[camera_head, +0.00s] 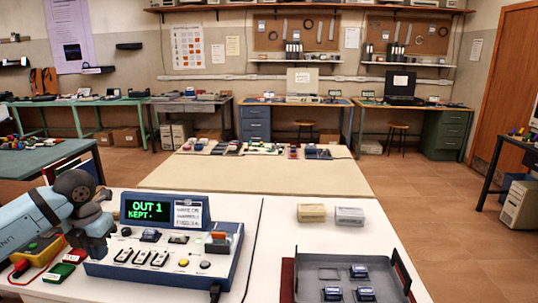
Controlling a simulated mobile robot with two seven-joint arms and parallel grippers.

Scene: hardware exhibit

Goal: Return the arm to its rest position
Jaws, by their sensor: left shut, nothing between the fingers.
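My left arm comes in from the left edge. Its left gripper (97,250) points down beside the left end of the blue-and-white console and is shut and empty. I cannot tell whether it touches anything. The console (175,262) has a screen (148,210) with green text reading "OUT 1 KEPT", plus several switches and buttons. My right gripper is not in view.
A grey tray (325,272) with several small blue modules stands at the front right. Two small boxes, one beige (311,213) and one grey (350,216), sit behind it. The white tabletop (280,235) between console and tray is clear.

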